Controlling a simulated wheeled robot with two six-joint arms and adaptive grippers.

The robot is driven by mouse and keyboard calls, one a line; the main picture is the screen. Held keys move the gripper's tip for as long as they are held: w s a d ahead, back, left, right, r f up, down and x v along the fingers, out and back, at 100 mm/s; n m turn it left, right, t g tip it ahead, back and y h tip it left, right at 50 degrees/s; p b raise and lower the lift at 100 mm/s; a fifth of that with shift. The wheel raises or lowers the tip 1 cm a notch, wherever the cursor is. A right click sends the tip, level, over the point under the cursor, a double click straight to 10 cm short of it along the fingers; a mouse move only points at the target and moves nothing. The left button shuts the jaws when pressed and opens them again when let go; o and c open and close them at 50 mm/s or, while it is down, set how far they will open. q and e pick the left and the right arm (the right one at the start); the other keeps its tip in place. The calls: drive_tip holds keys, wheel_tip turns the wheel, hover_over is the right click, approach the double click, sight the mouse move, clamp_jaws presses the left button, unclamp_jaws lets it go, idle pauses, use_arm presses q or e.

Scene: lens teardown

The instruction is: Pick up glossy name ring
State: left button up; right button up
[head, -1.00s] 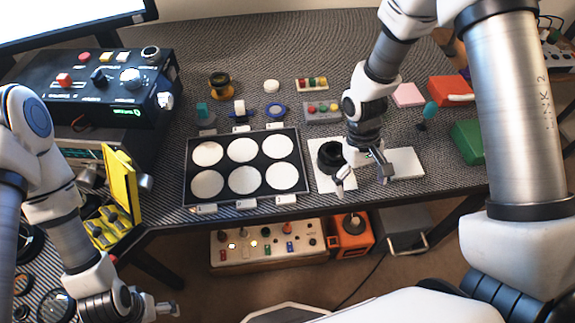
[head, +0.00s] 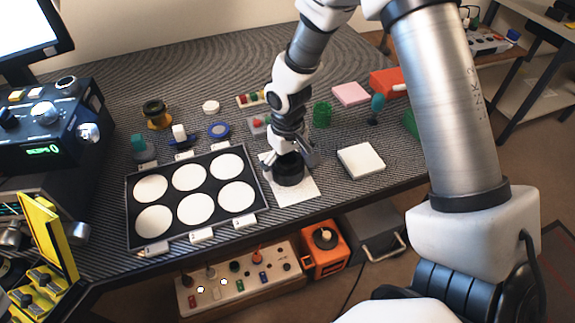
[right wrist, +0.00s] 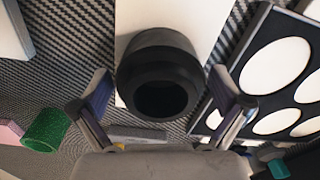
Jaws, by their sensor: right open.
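A black cylindrical lens part (head: 289,170) stands on a white sheet (head: 297,192) right of the tray. I cannot tell the glossy name ring apart on it. My right gripper (head: 290,160) is at this part from above. In the right wrist view the part (right wrist: 160,84) stands between the two spread fingers of my right gripper (right wrist: 163,100), with gaps on both sides. The right gripper is open and holds nothing. My left gripper is out of the head view now.
A black tray (head: 127,206) with several white round pads lies to the left. A white block (head: 360,161) lies to the right. A green cylinder (head: 322,114), a pink pad (head: 350,94) and a teal-handled tool (head: 377,104) stand behind. The table's front edge is close.

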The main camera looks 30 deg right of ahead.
drive_tip(key=shift+r, duration=0.1)
drive_tip(key=c, duration=1)
drive_tip(key=shift+r, duration=0.1)
